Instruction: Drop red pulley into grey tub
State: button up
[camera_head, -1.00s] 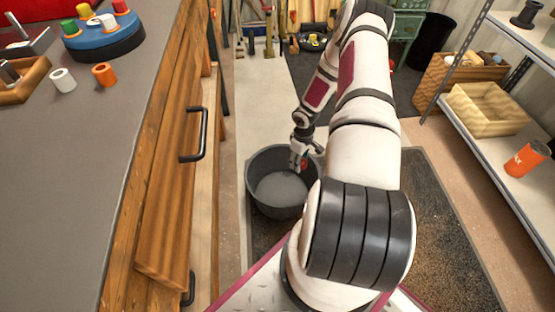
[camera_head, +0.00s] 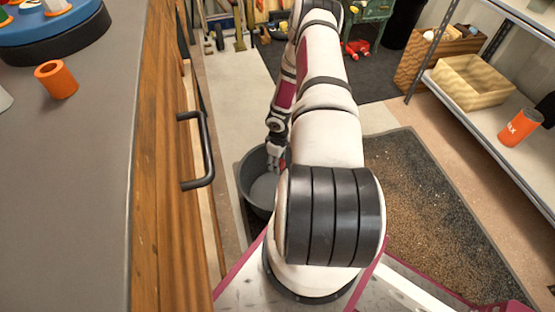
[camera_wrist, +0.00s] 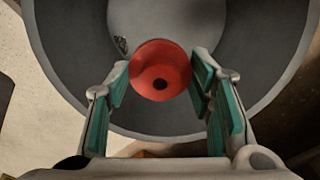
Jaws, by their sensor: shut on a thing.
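The red pulley (camera_wrist: 160,70) is a round red piece with a dark centre hole, held between the fingers of my gripper (camera_wrist: 160,88) in the wrist view. The grey tub (camera_wrist: 62,45) lies beneath it, and the pulley appears over the tub's interior. In the head view the tub (camera_head: 249,190) stands on the floor, partly hidden by my arm. The exact height of the pulley above the tub bottom cannot be told.
A workbench (camera_head: 90,200) with a protruding handle (camera_head: 205,150) stands close on the left, carrying an orange spool (camera_head: 56,80). Shelves on the right hold a pale basket (camera_head: 473,82) and an orange can (camera_head: 520,127). A dark mat (camera_head: 425,200) lies on open floor.

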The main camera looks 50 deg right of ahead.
notch_tip(320, 180, down, 3)
jog(key=shift+r+b, duration=0.2)
jog(key=shift+b, duration=0.45)
jog(key=o, duration=1.4)
jog(key=shift+r, duration=0.1)
notch_tip(320, 180, up, 12)
jog(key=shift+f, duration=0.1)
